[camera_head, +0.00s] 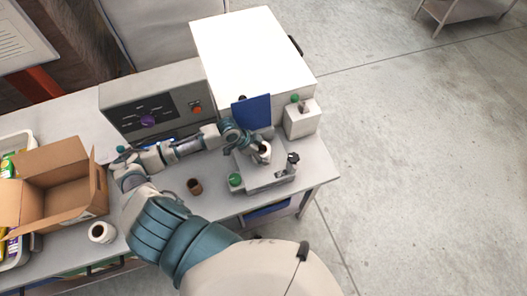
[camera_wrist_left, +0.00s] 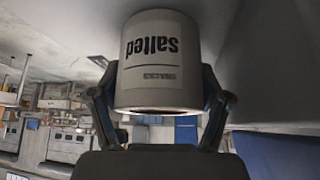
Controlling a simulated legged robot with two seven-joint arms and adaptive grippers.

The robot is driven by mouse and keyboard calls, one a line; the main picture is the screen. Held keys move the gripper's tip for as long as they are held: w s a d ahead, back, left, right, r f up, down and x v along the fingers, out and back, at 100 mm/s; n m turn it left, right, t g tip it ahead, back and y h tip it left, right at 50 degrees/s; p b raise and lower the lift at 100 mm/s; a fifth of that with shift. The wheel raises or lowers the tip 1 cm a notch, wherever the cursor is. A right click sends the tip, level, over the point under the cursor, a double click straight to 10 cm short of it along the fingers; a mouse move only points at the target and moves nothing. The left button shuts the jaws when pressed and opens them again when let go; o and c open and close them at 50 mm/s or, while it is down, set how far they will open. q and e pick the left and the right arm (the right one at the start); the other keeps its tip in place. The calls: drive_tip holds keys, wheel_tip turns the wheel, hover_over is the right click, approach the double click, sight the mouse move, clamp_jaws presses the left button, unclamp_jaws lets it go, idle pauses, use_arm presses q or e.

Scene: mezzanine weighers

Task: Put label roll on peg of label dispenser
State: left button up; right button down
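A white label roll (camera_head: 264,149) is between the fingers of my left gripper (camera_head: 257,151), over the label dispenser. In the left wrist view the roll (camera_wrist_left: 160,62) reads "salted" upside down, and both fingers (camera_wrist_left: 160,108) press its sides. The label dispenser (camera_head: 262,182) is a grey unit with a green knob and a dark upright part at its right, standing near the right end of the bench. Its peg is not clearly visible, so I cannot tell whether the roll is around it. My right gripper is not in view.
Another white roll (camera_head: 102,232) and a brown roll (camera_head: 194,186) stand on the bench (camera_head: 222,205). An open cardboard box (camera_head: 62,190) is at left. A control box (camera_head: 152,105) and a large white machine (camera_head: 250,50) stand behind, with a small green-button box (camera_head: 302,120).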

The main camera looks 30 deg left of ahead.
use_arm(q)
drive_tip(key=shift+d, duration=0.1)
drive_tip(key=shift+s+r, duration=0.1)
drive_tip(key=shift+r, duration=0.4)
drive_tip(key=v, duration=0.5)
drive_tip(key=shift+s+r, duration=0.1)
drive_tip(key=shift+r, duration=0.05)
drive_tip(key=v, duration=0.5)
drive_tip(key=shift+s+r, duration=0.15)
drive_tip(key=shift+r, duration=0.15)
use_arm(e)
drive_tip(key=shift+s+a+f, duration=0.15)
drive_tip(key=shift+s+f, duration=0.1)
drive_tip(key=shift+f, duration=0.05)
use_arm(q)
drive_tip(key=shift+s+a+f, duration=0.1)
drive_tip(key=shift+a, duration=0.1)
